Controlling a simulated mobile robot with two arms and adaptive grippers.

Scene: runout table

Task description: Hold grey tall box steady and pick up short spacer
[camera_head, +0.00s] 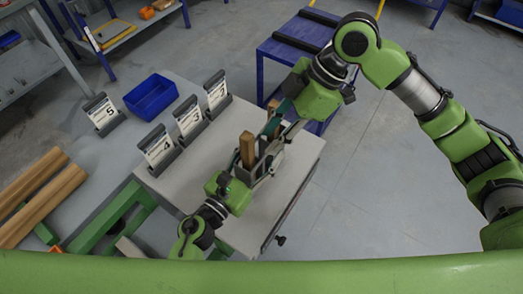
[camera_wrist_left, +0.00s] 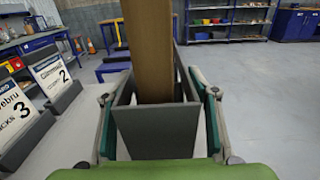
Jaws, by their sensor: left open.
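A grey tall box (camera_head: 263,150) stands on the pale table, open at the top; it also shows in the left wrist view (camera_wrist_left: 155,130). A tall wooden spacer (camera_head: 247,148) sticks up out of it, and it shows large in the left wrist view (camera_wrist_left: 150,50). A shorter brown wooden piece (camera_head: 273,124) shows at the box's far side. My left gripper (camera_head: 260,165) is open, with one finger on each side of the box. My right gripper (camera_head: 283,112) is at the shorter wooden piece; whether its fingers grip it is hidden.
Several numbered sign cards (camera_head: 190,120) in dark holders stand along the table's left side and nearby. A blue bin (camera_head: 153,96) is behind them. Wooden bars (camera_head: 40,195) lie at the left. A blue stand (camera_head: 285,65) is beyond the table. The table's front right is clear.

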